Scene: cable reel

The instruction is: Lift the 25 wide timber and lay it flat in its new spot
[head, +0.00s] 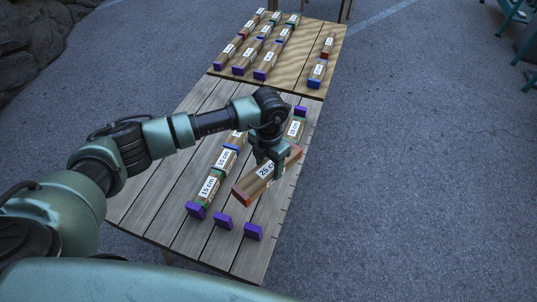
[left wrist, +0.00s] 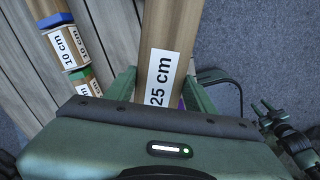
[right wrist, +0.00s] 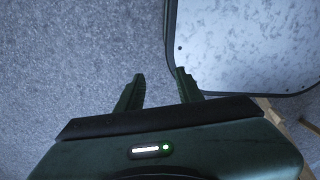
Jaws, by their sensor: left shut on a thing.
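The 25 cm timber (head: 246,189) is a brown block with a white label and reddish ends. My left gripper (head: 269,163) is shut on it and holds it tilted across the picture over the right part of the near table. In the left wrist view the timber (left wrist: 168,40) lies between the two green fingers (left wrist: 157,92), its "25 cm" label facing the camera. Whether it touches the table is hard to tell. My right gripper (right wrist: 158,92) shows only in the right wrist view, with its fingers apart and nothing between them.
The near slatted table (head: 190,235) bears a row of labelled timbers (head: 208,187) left of the held one. Purple blocks (head: 253,231) stand near its front edge. Another timber (head: 295,127) lies behind. The far board (head: 300,75) holds several more timbers.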

